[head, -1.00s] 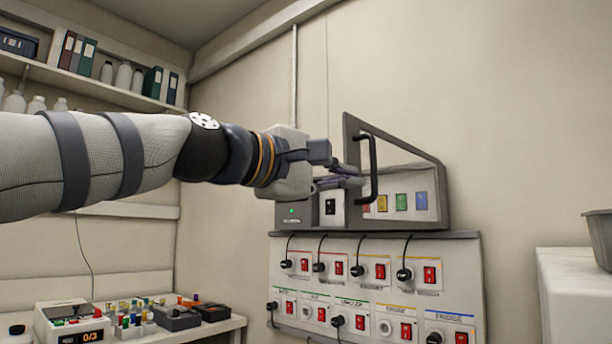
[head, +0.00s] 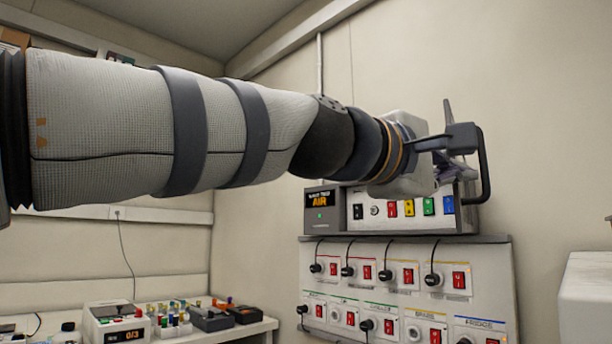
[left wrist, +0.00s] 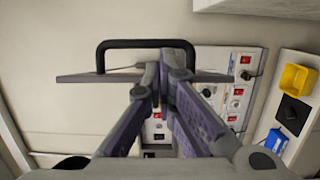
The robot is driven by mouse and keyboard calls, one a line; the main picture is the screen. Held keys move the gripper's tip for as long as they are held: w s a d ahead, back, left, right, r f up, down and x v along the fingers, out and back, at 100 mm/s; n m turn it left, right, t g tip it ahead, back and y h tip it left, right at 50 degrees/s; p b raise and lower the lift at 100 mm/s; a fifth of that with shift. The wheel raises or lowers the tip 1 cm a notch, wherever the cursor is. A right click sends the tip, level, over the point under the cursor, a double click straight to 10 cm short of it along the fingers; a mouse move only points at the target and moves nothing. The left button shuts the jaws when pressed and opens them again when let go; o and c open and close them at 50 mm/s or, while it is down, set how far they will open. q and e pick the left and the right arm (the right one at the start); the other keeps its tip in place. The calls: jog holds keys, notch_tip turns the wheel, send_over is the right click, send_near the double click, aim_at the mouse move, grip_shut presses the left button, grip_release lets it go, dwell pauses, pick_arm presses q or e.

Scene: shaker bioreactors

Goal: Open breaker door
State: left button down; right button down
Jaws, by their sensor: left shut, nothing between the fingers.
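The breaker box (head: 356,222) is on the wall above a socket panel, and its row of coloured breakers is uncovered. Its door stands swung out, nearly edge-on, with a black bar handle (head: 485,170) on its right side. In the left wrist view the door (left wrist: 80,78) is a thin grey slab with the black handle (left wrist: 145,43) beyond it. My left gripper (head: 466,140) is shut and empty, at the door. Its fingertips (left wrist: 164,60) overlap the slab in the wrist view; I cannot tell whether they touch it. My right gripper is not in view.
Below the box is a panel (head: 400,258) of sockets, plugs and red switches. A side table at lower left holds a counter device (head: 117,325) and small coloured parts. A white cabinet (head: 590,295) stands at the right. The wall right of the door is clear.

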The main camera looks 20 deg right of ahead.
pick_arm(q)
jog(key=shift+w+a, duration=0.1)
jog(key=shift+w, duration=0.25)
jog(key=v, duration=1.2)
jog(key=shift+s, duration=0.35)
